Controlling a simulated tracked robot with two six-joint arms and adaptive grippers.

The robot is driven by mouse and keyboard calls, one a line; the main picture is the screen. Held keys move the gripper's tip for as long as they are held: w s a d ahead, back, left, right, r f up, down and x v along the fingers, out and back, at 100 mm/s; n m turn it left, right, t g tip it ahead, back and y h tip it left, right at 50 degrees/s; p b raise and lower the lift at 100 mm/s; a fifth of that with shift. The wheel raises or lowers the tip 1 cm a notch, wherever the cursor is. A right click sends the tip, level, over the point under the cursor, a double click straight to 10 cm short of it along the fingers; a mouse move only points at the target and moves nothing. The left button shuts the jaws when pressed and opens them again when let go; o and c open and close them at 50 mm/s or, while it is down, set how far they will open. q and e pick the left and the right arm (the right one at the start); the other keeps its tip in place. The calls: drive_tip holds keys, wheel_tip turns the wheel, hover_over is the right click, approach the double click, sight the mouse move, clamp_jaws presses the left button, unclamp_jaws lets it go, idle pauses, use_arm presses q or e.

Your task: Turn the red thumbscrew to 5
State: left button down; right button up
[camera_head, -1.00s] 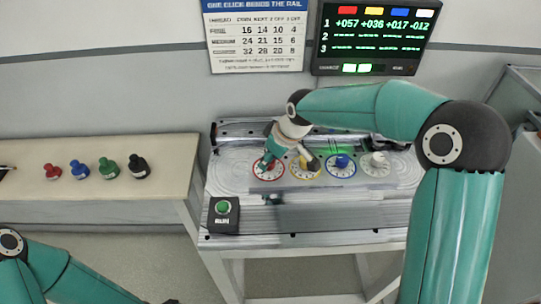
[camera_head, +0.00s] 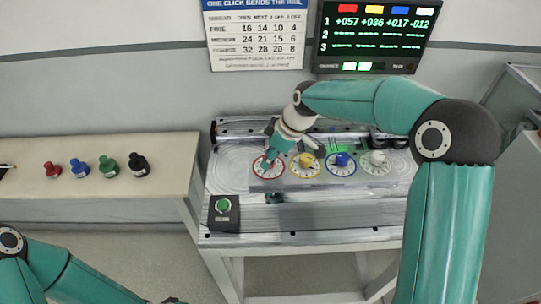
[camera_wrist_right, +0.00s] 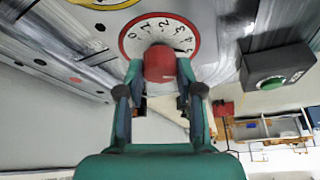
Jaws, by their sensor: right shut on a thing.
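The red thumbscrew (camera_wrist_right: 160,63) sits at the middle of a white dial with a red rim (camera_wrist_right: 190,37) and black numbers. My right gripper (camera_wrist_right: 160,76) is shut on it, one finger on each side. I cannot tell which number it points to. In the head view the red-rimmed dial (camera_head: 258,172) is leftmost in a row, and my right gripper (camera_head: 268,158) comes down over it and hides most of the thumbscrew. My left arm shows at the lower left of the head view; its gripper is out of the frame.
Yellow (camera_head: 306,160), blue (camera_head: 342,160) and white (camera_head: 377,158) knobs stand in a row to the right. A green button box (camera_head: 223,213) is at the front left. The lit board (camera_head: 372,38) reads +057, +036, +017, -012.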

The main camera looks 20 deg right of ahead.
drive_tip(key=o, duration=1.2)
drive_tip(key=shift+c, duration=0.2)
drive_tip(key=shift+r, duration=0.1)
drive_tip(key=v, duration=1.1)
drive_tip(key=shift+r, duration=0.35)
drive_tip(key=shift+s+d, duration=0.15)
drive_tip(key=shift+s, duration=0.05)
